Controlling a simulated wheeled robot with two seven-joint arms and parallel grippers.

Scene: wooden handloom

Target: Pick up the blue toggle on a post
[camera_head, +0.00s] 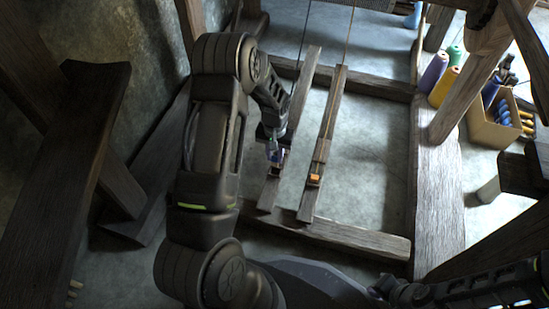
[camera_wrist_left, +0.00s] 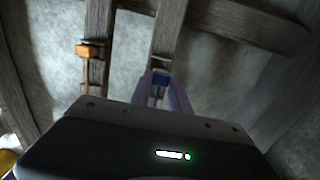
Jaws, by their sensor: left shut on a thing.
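The blue toggle (camera_wrist_left: 160,77) sits above the left wooden treadle, between the fingers of my left gripper (camera_wrist_left: 163,88) in the left wrist view. In the head view my left gripper (camera_head: 275,156) reaches down onto that treadle, shut on the toggle, and mostly hides it. The toggle's post is largely hidden by the fingers. My right arm lies at the lower right of the head view, with the dark right gripper (camera_head: 386,287) at its left end. I cannot make out its jaw opening.
An orange toggle (camera_head: 314,180) stands on the neighbouring treadle (camera_head: 325,140), close right of my left gripper. It also shows in the left wrist view (camera_wrist_left: 90,50). Loom beams surround the treadles. Thread cones (camera_head: 433,72) and a cardboard box (camera_head: 489,127) stand at the right.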

